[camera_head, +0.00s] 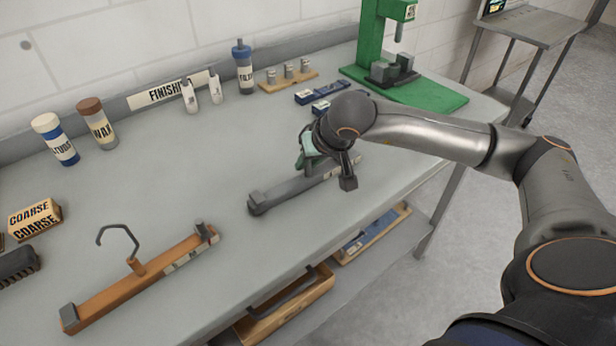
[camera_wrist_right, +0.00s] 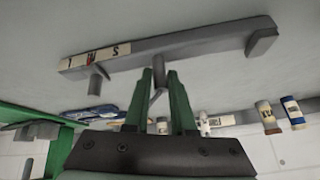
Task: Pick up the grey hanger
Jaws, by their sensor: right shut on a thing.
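The grey hanger (camera_head: 290,188) is a long bar with a raised end, at the middle of the workbench in the head view. It also shows in the wrist view (camera_wrist_right: 190,46), with a size label at one end. My right gripper (camera_head: 328,166) is over the bar and hides part of it and its hook. In the wrist view, the green fingers (camera_wrist_right: 160,76) are shut on the hanger's grey stem near the bar's middle. I cannot tell whether the bar touches the bench. My left gripper is not in view.
A wooden hanger (camera_head: 120,285) with a dark hook lies at the front left of the workbench (camera_head: 190,190). Bottles, a FINISHING sign (camera_head: 165,94) and a green press (camera_head: 405,85) stand along the back. Trays (camera_head: 290,310) sit below the front edge.

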